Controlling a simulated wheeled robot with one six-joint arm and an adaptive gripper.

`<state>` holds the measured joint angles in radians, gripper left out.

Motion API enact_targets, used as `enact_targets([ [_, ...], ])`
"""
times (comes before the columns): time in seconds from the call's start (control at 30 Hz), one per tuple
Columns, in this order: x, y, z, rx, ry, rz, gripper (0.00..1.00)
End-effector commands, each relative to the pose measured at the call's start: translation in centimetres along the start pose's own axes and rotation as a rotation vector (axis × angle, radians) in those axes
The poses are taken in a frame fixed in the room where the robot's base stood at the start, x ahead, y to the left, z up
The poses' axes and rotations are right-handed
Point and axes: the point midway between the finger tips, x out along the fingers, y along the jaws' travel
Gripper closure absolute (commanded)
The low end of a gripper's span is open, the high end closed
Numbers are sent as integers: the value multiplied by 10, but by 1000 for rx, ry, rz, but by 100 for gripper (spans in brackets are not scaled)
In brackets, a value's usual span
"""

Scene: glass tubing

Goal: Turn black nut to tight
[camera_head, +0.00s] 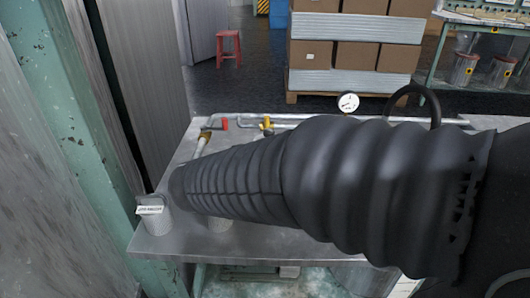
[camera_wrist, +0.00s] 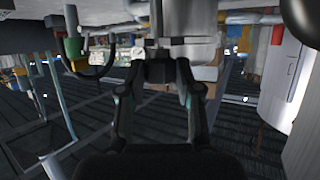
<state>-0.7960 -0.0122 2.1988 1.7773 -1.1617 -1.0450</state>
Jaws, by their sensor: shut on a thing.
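My gripper (camera_wrist: 160,78) shows in the wrist view, its two dark fingers closed in on a small dark piece between the tips. This piece appears to be the black nut (camera_wrist: 160,69), but its outline is dim and its thread is not visible. A pale metal cylinder (camera_wrist: 190,22) lies just beyond the fingertips. In the camera_head view my own black ribbed arm sleeve covers the gripper and the nut. How tight the nut is cannot be told.
The metal bench (camera_head: 165,243) carries piping with a red valve handle (camera_head: 225,124), a yellow valve handle (camera_head: 267,123) and a round gauge (camera_head: 348,103). A green post (camera_head: 75,130) rises close on the left.

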Motion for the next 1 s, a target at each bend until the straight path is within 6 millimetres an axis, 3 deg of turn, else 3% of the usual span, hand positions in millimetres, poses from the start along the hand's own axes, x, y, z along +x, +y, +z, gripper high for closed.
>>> enact_targets([
  [0.53, -2, -2, -2, 12, 5, 18, 100],
  [0.57, -2, -2, -2, 12, 4, 18, 61],
  [0.6, -2, -2, -2, 12, 4, 18, 55],
  [1.0, -6, -1, -1, 10, 2, 22, 55],
])
